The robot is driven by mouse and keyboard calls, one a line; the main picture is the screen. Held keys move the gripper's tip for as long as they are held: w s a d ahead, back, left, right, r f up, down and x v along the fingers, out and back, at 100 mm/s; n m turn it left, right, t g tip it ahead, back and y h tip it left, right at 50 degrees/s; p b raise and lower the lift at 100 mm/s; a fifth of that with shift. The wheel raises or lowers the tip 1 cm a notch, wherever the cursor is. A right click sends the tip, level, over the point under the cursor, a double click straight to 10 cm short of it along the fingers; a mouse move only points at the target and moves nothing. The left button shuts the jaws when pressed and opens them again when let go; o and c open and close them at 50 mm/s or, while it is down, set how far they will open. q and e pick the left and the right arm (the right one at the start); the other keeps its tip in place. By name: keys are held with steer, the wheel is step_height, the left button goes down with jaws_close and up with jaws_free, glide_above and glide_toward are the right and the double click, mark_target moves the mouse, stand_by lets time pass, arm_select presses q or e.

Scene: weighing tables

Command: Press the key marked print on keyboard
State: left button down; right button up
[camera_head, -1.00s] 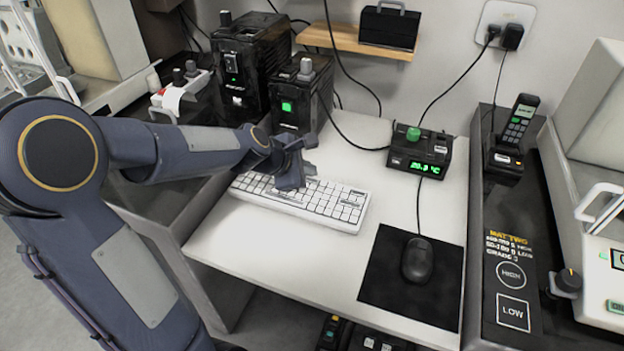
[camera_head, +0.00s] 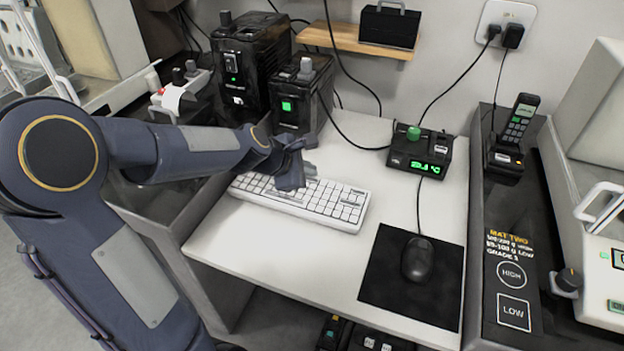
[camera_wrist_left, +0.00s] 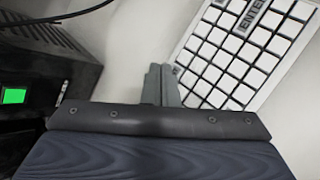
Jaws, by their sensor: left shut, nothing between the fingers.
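A white keyboard (camera_head: 322,201) lies on the white table. In the left wrist view, part of the keyboard (camera_wrist_left: 240,50) shows at the right, with a dark key marked ENTER near the top. My left gripper (camera_head: 291,180) is shut and empty, over the back edge of the keyboard in the head view, and hides some of its keys. In the left wrist view, the fingers (camera_wrist_left: 160,84) appear beside the keyboard's edge. I cannot tell whether they touch it. The key marked print cannot be made out in either view. My right gripper is not in view.
A black display unit (camera_head: 420,150) sits at the back. A mouse (camera_head: 417,260) rests on a black mat (camera_head: 385,285) at the right. The white table's front strip (camera_head: 270,262) is clear.

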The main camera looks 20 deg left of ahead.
arm_select(q)
steer(key=shift+f, duration=0.35)
steer(key=shift+f+b, duration=0.4)
steer(key=shift+b, duration=0.1)
stand_by(0.3)
steer(key=shift+r, duration=0.1)
steer(key=shift+r+p, duration=0.7)
steer(key=shift+p, duration=0.2)
step_height(320, 180, up, 5)
steer(key=p, duration=0.5)
steer(key=shift+r, duration=0.1)
stand_by(0.6)
